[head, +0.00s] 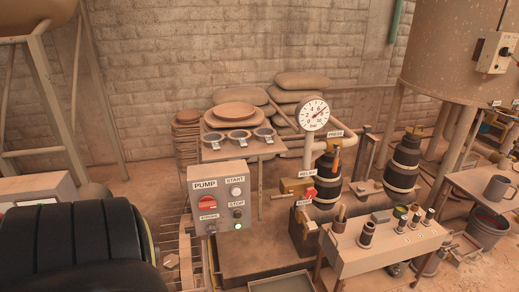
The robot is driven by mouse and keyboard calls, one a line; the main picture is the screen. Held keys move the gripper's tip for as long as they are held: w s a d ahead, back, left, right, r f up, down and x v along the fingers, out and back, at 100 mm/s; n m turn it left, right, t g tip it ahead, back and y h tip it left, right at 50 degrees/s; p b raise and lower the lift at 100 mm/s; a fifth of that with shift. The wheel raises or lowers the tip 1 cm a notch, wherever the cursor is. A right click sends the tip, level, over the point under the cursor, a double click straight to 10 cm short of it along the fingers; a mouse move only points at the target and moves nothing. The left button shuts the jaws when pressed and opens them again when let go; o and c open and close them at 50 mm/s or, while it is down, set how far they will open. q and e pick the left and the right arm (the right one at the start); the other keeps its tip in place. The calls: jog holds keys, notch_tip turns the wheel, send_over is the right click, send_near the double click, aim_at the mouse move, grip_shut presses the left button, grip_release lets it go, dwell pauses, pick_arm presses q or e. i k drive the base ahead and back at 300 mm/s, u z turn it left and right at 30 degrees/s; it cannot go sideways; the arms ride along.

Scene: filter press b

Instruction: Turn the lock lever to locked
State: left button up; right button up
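I cannot make out a lever that is clearly marked as the lock lever. A grey control box (218,199) labelled PUMP stands at the centre left. It carries a red rotary handle (207,204) with a small label under it that is too small to read for certain. Beside the handle are a pale START button (236,193), a dark STOP button (238,213) and a lit green lamp (238,228). To the right, a small red handle (310,193) sits on the brass-coloured pipework under a RELIEF label. Neither of my grippers is in view.
A round pressure gauge (313,113) stands on a pipe behind the box. A small bench (385,245) with several cylindrical parts stands at the right. A table with dishes (240,146) is behind. A large black ribbed shape (85,245) fills the lower left.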

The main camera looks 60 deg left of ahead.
aim_at(279, 197)
jog(key=u, duration=1.65)
